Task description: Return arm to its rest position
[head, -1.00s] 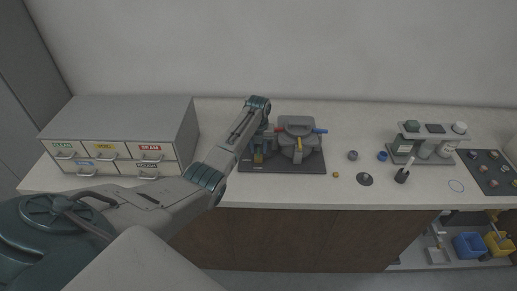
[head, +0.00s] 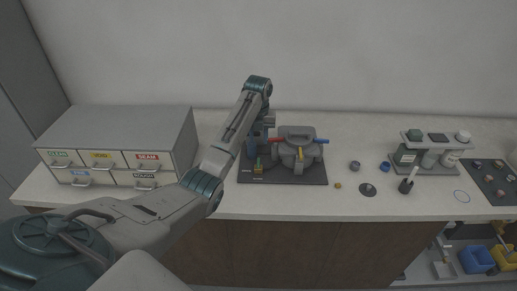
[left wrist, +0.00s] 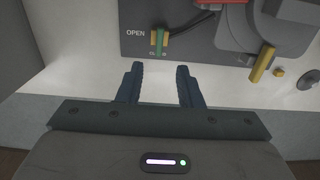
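My left arm (head: 225,150) reaches in from the left, its wrist raised in front of the back wall. My left gripper is partly hidden by the wrist in the head view. In the left wrist view the left gripper (left wrist: 159,70) has its two dark fingers apart with nothing between them. The mounting press (head: 297,147), grey with red and blue side handles, stands on a dark base plate (head: 305,177). A green and yellow lever (left wrist: 159,41) on the plate, by the "OPEN" label, lies just beyond the fingertips, apart from them. My right gripper is not in view.
A grey drawer cabinet (head: 125,125) stands left on the counter, near my left arm. Right of the press are small parts, a dark disc (head: 367,189), a bottle rack (head: 428,168) and a dark mat (head: 490,190). Blue and yellow bins (head: 476,260) sit below.

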